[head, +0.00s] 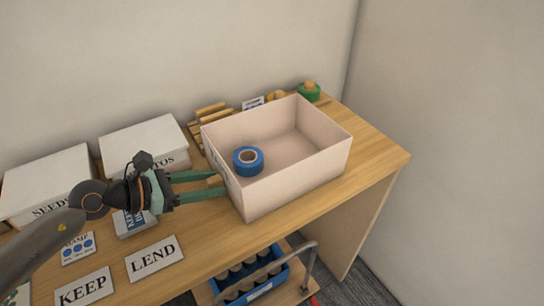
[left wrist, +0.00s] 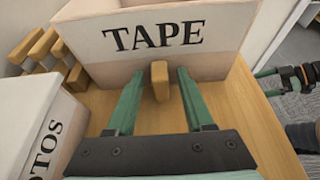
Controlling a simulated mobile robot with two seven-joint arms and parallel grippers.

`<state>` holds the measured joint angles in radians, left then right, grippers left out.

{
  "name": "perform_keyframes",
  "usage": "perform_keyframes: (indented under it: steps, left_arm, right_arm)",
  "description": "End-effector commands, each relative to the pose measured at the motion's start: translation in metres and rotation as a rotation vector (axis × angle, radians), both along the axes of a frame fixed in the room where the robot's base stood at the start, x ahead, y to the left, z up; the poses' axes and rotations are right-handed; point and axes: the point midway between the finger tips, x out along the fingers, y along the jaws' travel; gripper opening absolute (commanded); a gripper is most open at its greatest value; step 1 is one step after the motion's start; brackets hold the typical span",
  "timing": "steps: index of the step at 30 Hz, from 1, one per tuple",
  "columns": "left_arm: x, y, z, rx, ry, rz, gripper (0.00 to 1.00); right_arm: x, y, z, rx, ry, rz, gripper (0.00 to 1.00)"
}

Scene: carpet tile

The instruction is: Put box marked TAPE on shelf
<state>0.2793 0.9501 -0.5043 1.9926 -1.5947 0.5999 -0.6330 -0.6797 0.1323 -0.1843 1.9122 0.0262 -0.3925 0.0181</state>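The box marked TAPE (head: 305,182) is white and open-topped, and stands on the wooden bench (head: 375,160). A blue tape roll (head: 248,160) lies inside it. In the left wrist view its label faces me on the box wall (left wrist: 220,40), with a wooden tab (left wrist: 160,82) below the lettering. My left gripper (head: 222,184) is open at that labelled side. In the left wrist view its green fingertips (left wrist: 160,72) stand either side of the tab, with gaps. My right gripper (left wrist: 265,83) shows small at the right edge, fingers apart and empty. I cannot make out a shelf.
White boxes marked SEEDS (head: 45,180) and PHOTOS (head: 145,140) stand along the wall. Wooden slats (head: 211,112) and a green roll (head: 309,92) are behind the TAPE box. KEEP (head: 85,289) and LEND (head: 153,258) cards lie in front. A blue crate (head: 262,288) is below the bench.

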Motion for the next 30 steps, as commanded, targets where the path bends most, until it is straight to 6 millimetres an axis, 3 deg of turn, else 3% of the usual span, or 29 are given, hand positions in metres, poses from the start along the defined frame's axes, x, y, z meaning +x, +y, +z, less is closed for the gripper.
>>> perform_keyframes:
  steps: [2,13,30]
  left_arm:
    - [-0.0002,0.0001,0.0001,0.000,0.000,0.000,0.42]
    - [-0.0002,0.0002,0.0001,0.000,0.000,0.000,0.00]
    - [-0.0003,0.0002,0.0002,0.000,0.000,0.000,0.00]
  right_arm:
    - [0.0000,0.0000,0.0000,0.001,0.000,-0.001,1.00]
    - [0.0002,0.0001,0.0004,0.001,0.001,-0.001,1.00]
    - [0.0007,0.0005,0.0010,0.001,-0.001,-0.001,1.00]
